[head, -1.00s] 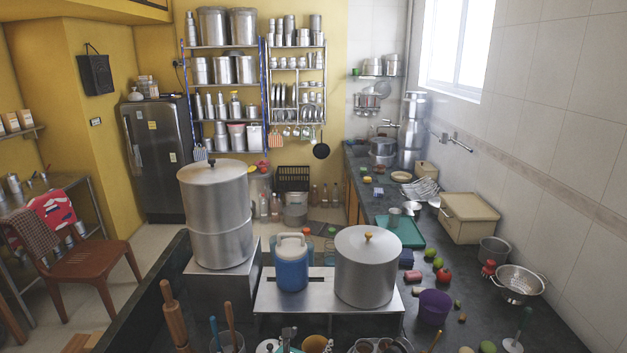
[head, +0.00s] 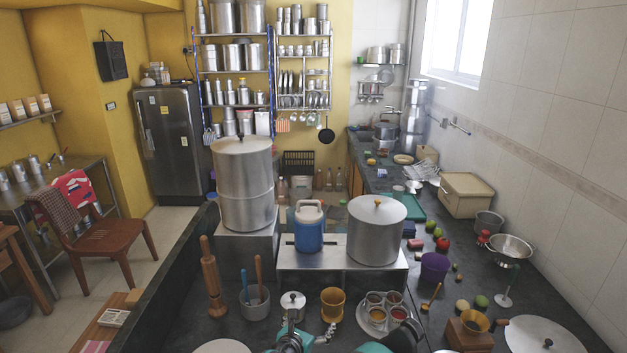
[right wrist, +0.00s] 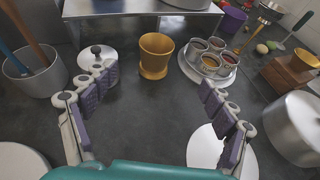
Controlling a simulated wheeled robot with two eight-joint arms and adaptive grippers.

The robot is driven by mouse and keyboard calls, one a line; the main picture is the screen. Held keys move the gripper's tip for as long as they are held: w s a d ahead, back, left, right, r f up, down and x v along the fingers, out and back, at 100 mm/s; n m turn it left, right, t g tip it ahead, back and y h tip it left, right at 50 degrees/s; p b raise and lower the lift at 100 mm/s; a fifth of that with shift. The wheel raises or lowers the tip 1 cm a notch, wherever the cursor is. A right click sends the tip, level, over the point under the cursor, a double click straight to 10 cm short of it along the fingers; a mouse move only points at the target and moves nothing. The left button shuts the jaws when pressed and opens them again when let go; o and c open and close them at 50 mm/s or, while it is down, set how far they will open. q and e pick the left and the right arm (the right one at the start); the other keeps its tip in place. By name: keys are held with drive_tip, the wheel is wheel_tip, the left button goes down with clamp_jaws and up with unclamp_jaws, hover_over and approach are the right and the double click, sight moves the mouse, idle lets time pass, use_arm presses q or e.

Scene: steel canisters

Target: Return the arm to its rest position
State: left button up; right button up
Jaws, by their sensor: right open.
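My right gripper (head: 310,335) shows at the bottom edge of the head view, partly cut off. In the right wrist view its purple-padded fingers (right wrist: 158,80) are spread with nothing between them. A mustard-yellow cup (head: 332,303) stands beyond the fingertips, also in the right wrist view (right wrist: 156,56). A tall two-tier steel canister (head: 243,184) stands on a steel block at left. A wide steel canister (head: 376,230) with a tan knob stands on the steel stand (head: 340,258), beside a blue jug (head: 309,228). My left gripper is not in view.
A grey pot with utensils (head: 255,305), a small knobbed lid and a plate of small cups (head: 378,318) stand around the gripper on the dark counter.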

drive_tip(key=s+d+r+m+g+y+b, duration=0.1)
drive_tip(key=s+d+r+m+g+b, duration=0.1)
drive_tip(key=s+d+m, duration=0.4)
drive_tip(key=s+d+r+m+g+y+b, duration=0.1)
drive_tip(key=s+d+m+g+b, duration=0.2)
drive_tip(key=d+m, duration=0.5)
use_arm(q)
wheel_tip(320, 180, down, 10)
drive_tip(key=b, duration=0.4)
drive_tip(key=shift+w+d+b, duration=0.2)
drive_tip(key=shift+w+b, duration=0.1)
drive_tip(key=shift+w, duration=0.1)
use_arm(e)
drive_tip(key=s+d+f+m+y, duration=0.1)
drive_tip(key=s+d+f+m, duration=0.1)
drive_tip(key=s+m, duration=0.6)
drive_tip(key=s+d+f+m+y, duration=0.2)
drive_tip(key=s+m, duration=0.6)
drive_tip(key=s, duration=0.3)
drive_tip(key=shift+m, duration=0.4)
